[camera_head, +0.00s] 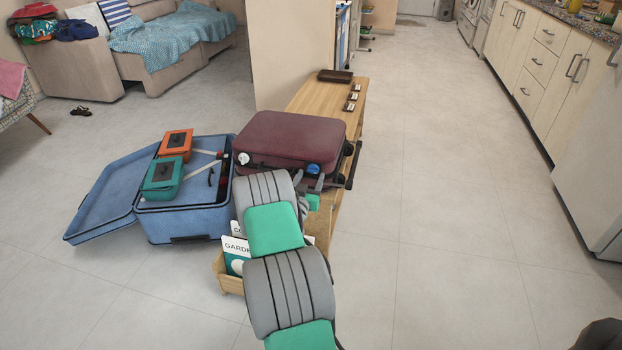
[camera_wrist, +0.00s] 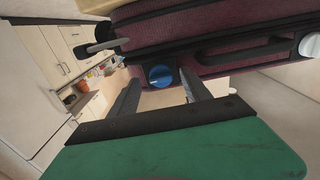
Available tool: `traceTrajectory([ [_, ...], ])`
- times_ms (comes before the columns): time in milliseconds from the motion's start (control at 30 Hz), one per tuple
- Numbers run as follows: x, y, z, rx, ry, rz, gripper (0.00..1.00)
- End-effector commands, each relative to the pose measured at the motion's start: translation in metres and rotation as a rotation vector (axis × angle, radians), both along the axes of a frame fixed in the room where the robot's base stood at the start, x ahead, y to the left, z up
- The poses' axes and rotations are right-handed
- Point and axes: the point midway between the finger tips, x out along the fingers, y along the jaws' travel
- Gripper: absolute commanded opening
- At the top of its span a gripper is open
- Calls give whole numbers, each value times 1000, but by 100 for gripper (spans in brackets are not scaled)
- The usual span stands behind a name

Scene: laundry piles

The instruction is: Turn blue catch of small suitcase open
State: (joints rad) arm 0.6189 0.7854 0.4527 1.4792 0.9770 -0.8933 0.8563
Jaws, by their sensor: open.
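The small maroon suitcase (camera_head: 290,139) lies shut on a wooden bench. Its round blue catch (camera_head: 313,169) is on the front side, towards the right end. In the wrist view the blue catch (camera_wrist: 160,76) shows as a knob with a ridge across it. A white round catch (camera_head: 243,158) is at the other end of that side, and it also shows in the wrist view (camera_wrist: 310,45). A dark handle lies between the catches. My gripper (camera_wrist: 160,88) is open and empty, its fingers pointing at the blue catch, one to each side. No contact shows.
A large blue suitcase (camera_head: 103,199) lies open on the floor at left, with an orange box (camera_head: 176,143) and a green box (camera_head: 162,179) on it. A wooden crate (camera_head: 229,284) with cards stands beside the bench (camera_head: 311,97). Floor to the right is clear.

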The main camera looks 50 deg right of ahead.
Motion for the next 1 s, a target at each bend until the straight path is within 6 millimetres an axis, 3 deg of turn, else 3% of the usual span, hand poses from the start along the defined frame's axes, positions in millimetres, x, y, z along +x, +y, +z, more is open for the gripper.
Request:
traceTrajectory([
  [100,4,-11,0,0,0,0,56],
  [367,6,-13,0,1,0,1,56],
  [1000,6,-12,0,1,0,1,4],
])
